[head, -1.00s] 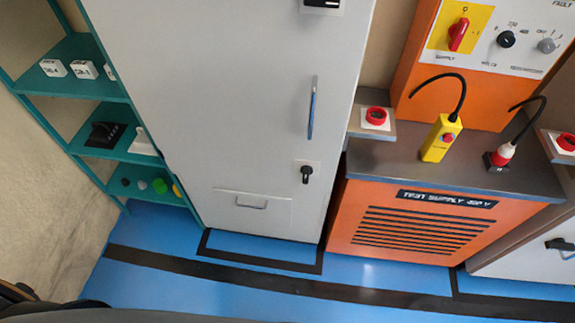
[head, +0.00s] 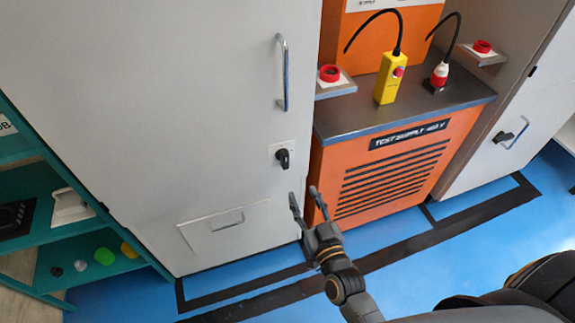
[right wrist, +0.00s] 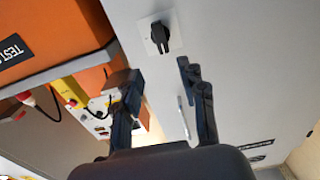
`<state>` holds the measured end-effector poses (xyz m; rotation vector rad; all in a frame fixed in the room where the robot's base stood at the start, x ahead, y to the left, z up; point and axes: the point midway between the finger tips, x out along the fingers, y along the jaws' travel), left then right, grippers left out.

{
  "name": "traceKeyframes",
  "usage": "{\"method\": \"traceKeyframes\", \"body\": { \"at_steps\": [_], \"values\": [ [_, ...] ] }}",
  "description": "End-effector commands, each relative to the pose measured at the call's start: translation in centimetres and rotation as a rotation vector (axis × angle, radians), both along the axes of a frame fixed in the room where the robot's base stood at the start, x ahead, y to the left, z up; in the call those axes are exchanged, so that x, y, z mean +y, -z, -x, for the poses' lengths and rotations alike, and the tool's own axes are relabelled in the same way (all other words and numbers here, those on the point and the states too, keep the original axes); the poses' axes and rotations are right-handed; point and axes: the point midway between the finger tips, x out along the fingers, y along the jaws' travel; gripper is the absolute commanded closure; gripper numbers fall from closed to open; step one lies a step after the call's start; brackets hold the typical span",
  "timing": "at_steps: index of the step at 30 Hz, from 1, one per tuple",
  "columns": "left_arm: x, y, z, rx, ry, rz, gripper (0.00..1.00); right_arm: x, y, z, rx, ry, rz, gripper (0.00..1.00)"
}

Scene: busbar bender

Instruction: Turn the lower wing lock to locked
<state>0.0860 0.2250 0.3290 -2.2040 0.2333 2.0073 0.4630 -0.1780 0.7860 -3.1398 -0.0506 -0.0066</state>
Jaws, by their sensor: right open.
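The lower wing lock (head: 283,157) is a black wing knob on a pale square plate, low on the right edge of the grey cabinet door (head: 190,90). In the right wrist view the lock (right wrist: 160,38) shows ahead of the fingers, with its wing pointing roughly along the picture's vertical. My right gripper (head: 303,205) is open and empty, below and slightly right of the lock in the head view, apart from it. Its two fingers also show in the right wrist view (right wrist: 155,85). My left gripper is not in view.
A vertical door handle (head: 282,75) is above the lock, and a flap with a small handle (head: 227,220) is below left. The orange test supply bench (head: 390,175) stands close on the right. Green shelves (head: 110,265) stand at the left. Blue floor in front is clear.

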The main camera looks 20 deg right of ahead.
Motion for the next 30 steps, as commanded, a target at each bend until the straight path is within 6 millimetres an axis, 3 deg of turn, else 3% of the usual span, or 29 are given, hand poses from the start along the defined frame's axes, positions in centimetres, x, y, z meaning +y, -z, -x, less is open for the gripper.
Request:
{"method": "traceKeyframes", "body": {
  "at_steps": [15,21,30],
  "values": [
    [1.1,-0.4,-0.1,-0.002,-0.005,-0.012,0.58,0.4,-0.1,-10.3,0.001,-0.001,0.000,0.58],
    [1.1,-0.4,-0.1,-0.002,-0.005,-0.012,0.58,0.5,0.0,-12.3,0.003,-0.001,-0.002,0.58],
    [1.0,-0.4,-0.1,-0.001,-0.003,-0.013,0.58,0.5,0.1,-12.7,0.004,-0.002,-0.001,0.58]
  ]
}}
